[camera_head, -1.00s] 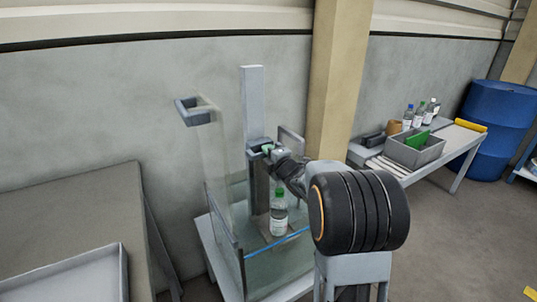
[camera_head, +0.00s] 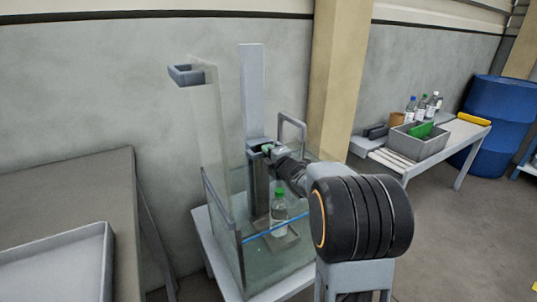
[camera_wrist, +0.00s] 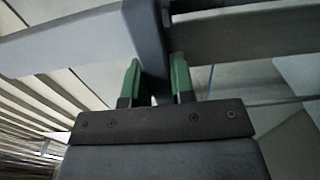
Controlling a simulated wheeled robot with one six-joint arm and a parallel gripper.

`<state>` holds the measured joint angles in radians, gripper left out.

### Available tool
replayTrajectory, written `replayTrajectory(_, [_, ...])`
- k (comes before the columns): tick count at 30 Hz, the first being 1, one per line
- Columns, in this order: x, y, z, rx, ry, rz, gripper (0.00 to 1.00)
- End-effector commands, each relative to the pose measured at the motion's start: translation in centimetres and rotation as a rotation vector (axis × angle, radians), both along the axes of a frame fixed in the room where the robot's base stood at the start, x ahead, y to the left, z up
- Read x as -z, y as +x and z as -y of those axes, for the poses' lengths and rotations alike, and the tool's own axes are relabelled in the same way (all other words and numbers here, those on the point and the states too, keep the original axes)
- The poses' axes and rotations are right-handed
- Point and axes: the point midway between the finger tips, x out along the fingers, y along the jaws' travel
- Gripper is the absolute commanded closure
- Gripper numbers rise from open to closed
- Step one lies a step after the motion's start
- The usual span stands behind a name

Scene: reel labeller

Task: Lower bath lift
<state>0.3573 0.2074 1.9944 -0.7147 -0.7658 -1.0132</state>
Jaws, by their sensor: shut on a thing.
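The bath lift has a tall pale post (camera_head: 252,90) with a dark carriage (camera_head: 257,165) on it. Below hangs a small platform (camera_head: 285,240) inside a clear glass tank (camera_head: 225,215). A clear bottle with a green cap (camera_head: 279,212) stands upright on the platform. A blue line (camera_head: 258,237) on the tank crosses the bottle's lower part. My gripper (camera_head: 267,150) is at the carriage's grip, part hidden by my arm. In the wrist view my gripper's green fingers (camera_wrist: 156,80) are shut on a dark grey bar (camera_wrist: 150,35) of the lift.
A grey hollow bracket (camera_head: 187,74) tops the tank's left side and a grey loop frame (camera_head: 292,125) stands at its right. A bench with a tray (camera_head: 80,265) is at left. A side table holds a grey bin (camera_head: 415,147) and several bottles. A blue drum (camera_head: 497,120) stands behind.

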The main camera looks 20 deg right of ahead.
Motion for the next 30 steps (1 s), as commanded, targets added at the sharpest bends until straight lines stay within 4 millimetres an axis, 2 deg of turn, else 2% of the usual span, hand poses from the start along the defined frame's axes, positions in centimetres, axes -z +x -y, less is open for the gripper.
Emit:
replayTrajectory(2, [-0.1,0.0,0.0,-0.001,-0.001,0.002,1.0])
replayTrajectory(3, [-0.1,0.0,0.0,-0.001,-0.001,0.002,0.74])
replayTrajectory(10, [-0.1,0.0,0.0,0.0,0.0,0.003,0.52])
replayTrajectory(20, [-0.7,0.0,0.0,0.0,-0.001,0.004,0.51])
replayTrajectory(23, [-1.9,0.0,0.0,0.0,-0.001,0.005,0.51])
replayTrajectory(26, [-3.9,0.0,0.0,0.0,-0.001,0.007,0.51])
replayTrajectory(30, [-6.7,-2.3,-0.4,0.0,-0.004,0.011,0.51])
